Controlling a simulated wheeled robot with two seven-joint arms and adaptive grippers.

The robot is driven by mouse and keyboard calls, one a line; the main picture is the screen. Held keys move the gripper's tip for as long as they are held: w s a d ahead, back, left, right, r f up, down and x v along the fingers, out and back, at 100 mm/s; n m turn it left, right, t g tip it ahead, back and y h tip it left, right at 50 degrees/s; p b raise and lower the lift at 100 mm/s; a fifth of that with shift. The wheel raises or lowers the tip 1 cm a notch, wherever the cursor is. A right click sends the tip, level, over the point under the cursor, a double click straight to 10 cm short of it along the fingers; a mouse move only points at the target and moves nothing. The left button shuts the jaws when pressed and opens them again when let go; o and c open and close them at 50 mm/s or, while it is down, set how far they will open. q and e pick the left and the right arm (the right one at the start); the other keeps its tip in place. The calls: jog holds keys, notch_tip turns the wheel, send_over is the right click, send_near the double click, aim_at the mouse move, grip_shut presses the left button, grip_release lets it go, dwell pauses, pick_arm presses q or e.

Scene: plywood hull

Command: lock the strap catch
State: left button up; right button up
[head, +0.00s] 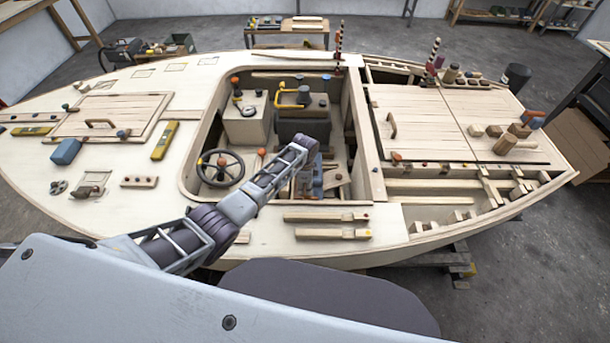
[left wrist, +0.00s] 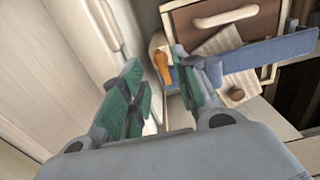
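My left gripper (head: 306,165) reaches down into the boat's open cockpit in the head view. In the left wrist view its two green-padded fingers (left wrist: 157,62) stand apart with nothing held between them. Beyond the fingertips is an orange lever-like piece (left wrist: 162,58), which I take to be part of the catch. A blue strap-like band (left wrist: 270,54) runs from near the right finger to the right, in front of a brown panel. I cannot tell whether the right finger touches the band. The catch's exact state is partly hidden by the fingers. My right gripper is not in view.
The brown panel has a pale handle (left wrist: 227,16), and a round brown knob (left wrist: 236,94) is below the band. A pale wall (left wrist: 70,50) is close on the left. In the cockpit are a steering wheel (head: 220,168) and a box with a yellow handle (head: 293,97).

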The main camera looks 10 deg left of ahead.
pick_arm(q)
notch_tip(320, 180, up, 7)
dwell(0.6)
jog(key=shift+r, duration=0.1)
dwell(0.4)
